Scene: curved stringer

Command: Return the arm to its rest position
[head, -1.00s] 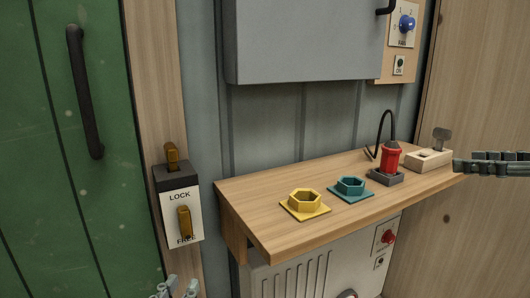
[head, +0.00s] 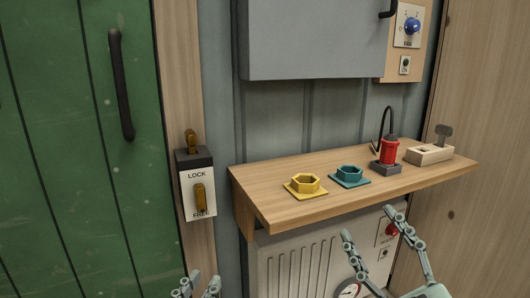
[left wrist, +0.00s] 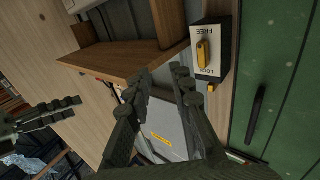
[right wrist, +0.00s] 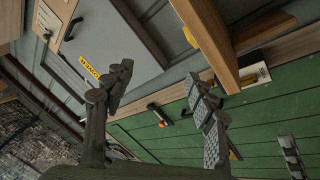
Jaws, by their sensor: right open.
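My right gripper (head: 367,224) is in the lower right of the head view, below the shelf front and before the grey cabinet. Its fingers are spread, with nothing between them; the right wrist view (right wrist: 158,75) shows the same. My left gripper (head: 198,287) is at the bottom edge of the head view, only its fingertips showing. In the left wrist view (left wrist: 159,75) its fingers stand apart and hold nothing. Neither gripper appears to touch anything.
A lock switch (head: 199,190) is beside the green door (head: 75,180). The grey cabinet (head: 300,265) stands below the shelf.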

